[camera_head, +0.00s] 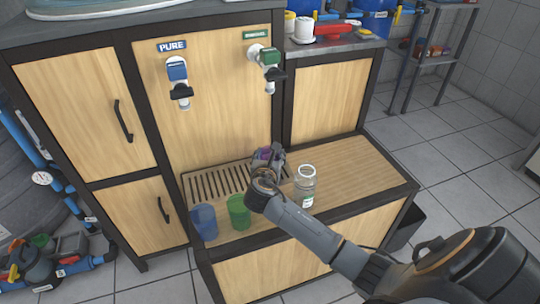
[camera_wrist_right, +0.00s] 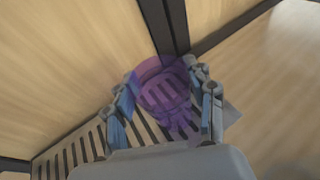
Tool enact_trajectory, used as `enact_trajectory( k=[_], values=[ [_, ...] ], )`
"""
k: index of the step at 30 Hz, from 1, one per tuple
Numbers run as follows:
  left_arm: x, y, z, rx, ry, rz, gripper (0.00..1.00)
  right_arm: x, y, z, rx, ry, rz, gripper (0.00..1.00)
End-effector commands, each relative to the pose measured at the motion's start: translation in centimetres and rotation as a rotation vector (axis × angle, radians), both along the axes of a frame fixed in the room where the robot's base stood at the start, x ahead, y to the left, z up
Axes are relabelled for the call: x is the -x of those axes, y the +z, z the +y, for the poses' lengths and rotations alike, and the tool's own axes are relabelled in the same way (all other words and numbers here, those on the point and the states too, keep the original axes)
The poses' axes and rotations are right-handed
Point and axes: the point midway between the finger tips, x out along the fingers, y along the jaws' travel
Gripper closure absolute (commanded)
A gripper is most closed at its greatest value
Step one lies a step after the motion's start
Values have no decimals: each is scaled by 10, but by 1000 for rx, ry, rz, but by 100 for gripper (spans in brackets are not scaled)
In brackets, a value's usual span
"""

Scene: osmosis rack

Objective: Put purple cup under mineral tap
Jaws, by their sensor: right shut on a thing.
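The purple cup (camera_wrist_right: 162,85) is see-through and sits between the fingers of my right gripper (camera_wrist_right: 165,100) in the wrist view. The gripper is shut on it, over or on the slotted drain grate (camera_head: 205,187); I cannot tell if the cup touches the grate. In the head view my right gripper (camera_head: 266,165) hides most of the cup. The green mineral tap (camera_head: 268,62) is on the wooden panel above and near the gripper, under a green label. The blue tap (camera_head: 177,80) marked PURE is to its left. My left gripper is not in view.
A blue cup (camera_head: 204,222) and a green cup (camera_head: 239,212) stand at the front left of the ledge. A clear glass bottle (camera_head: 306,187) stands just right of my right gripper. The wooden ledge (camera_head: 350,170) is free farther right.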

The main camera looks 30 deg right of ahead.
Motion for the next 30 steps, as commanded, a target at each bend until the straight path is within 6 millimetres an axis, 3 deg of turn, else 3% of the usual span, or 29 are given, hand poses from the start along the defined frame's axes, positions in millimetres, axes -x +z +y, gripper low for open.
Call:
enact_trajectory(
  k=[2, 3, 6, 20, 30],
  values=[
    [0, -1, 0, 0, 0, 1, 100, 0, -2, 0, 1, 1, 2, 61],
    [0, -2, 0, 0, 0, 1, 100, 0, -3, 0, 1, 1, 1, 43],
    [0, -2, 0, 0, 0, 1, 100, 0, -3, 0, 1, 0, 1, 23],
    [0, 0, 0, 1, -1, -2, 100, 4, 3, 4, 0, 2, 0, 22],
    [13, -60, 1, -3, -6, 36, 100, 53, 23, 45, -1, 3, 2, 22]
  ],
)
